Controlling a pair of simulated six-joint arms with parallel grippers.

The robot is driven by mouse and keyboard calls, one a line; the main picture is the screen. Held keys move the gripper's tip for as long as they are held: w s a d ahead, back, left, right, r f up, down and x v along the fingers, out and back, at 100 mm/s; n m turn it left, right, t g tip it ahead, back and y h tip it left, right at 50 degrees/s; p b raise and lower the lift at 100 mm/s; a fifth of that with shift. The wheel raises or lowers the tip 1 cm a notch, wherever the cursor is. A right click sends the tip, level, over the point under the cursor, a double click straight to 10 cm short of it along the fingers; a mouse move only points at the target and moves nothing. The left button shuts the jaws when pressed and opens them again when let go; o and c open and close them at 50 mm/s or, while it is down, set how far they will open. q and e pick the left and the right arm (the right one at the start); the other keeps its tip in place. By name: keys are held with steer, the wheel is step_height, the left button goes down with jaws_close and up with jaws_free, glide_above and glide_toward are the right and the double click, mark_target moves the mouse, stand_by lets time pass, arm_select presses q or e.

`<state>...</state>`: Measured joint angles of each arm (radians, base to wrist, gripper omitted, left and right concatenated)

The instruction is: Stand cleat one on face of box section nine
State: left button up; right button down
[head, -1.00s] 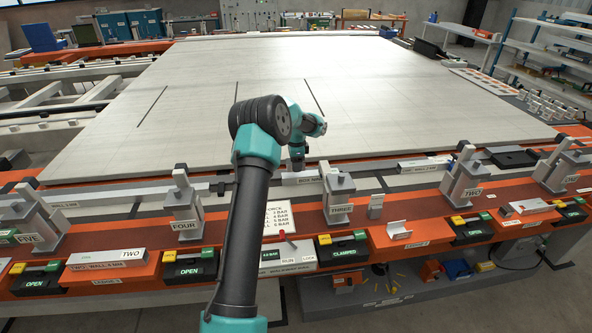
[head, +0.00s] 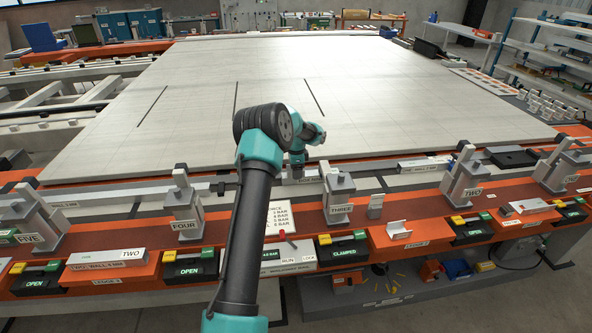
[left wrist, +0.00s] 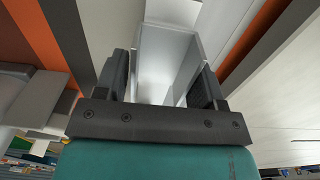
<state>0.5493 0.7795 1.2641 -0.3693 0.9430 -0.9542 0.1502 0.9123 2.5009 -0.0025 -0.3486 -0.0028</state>
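My left gripper (head: 297,172) is over the rail behind post three. In the left wrist view the gripper (left wrist: 162,85) has its fingers on either side of a pale grey, angle-shaped cleat (left wrist: 166,50) and appears shut on it. The cleat's number does not show. Box section nine (head: 308,181) is the bar below the gripper, its label partly readable. I cannot tell whether the cleat touches it; the gripper hides the contact. My right gripper is in neither view.
Post three (head: 338,200) stands close to the right of the gripper and post four (head: 184,207) to the left. Another angle piece (head: 398,230) sits on the front ledge. A large pale panel (head: 330,90) lies flat behind the rail.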

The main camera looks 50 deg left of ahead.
arm_select(q)
steer(key=shift+o, duration=1.2)
step_height(320, 180, up, 12)
steer(key=shift+r, duration=0.15)
steer(key=shift+d, duration=0.1)
